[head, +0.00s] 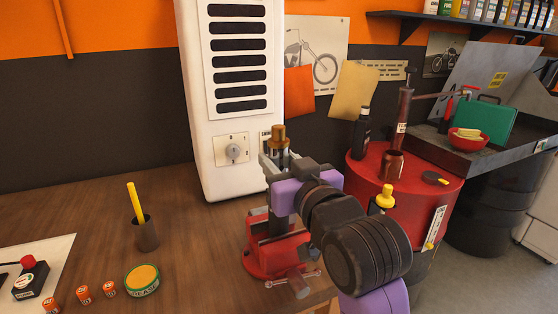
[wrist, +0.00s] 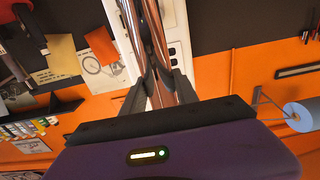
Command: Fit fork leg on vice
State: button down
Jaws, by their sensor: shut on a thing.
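The red vice (head: 262,262) stands on the front right part of the wooden bench, with its handle at the front. My gripper (head: 276,160) is above the vice and shut on the fork leg (head: 278,134), whose copper-coloured top sticks up between the fingers. The leg looks about upright. In the wrist view the shiny fork leg (wrist: 153,45) runs up between the two dark fingers of my gripper (wrist: 158,78). My gripper and wrist hide part of the leg and the vice. I cannot tell whether the leg's lower end sits between the vice jaws.
A tall white cabinet (head: 218,165) stands close behind. A cup with a yellow stick (head: 146,234) and a grease tin (head: 142,281) stand left; bench between is clear.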

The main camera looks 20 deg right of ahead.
aim_at(279, 126)
jog(key=shift+r, duration=0.1)
jog(key=c, duration=0.9)
grip_release()
jog(key=shift+o, duration=0.7)
jog(key=shift+f, duration=0.35)
jog(key=o, duration=0.3)
jog(key=shift+r, duration=0.1)
jog(key=shift+r, duration=0.1)
jog(key=shift+r+p, duration=3.75)
jog(key=shift+r, duration=0.2)
jog(key=shift+r, duration=0.1)
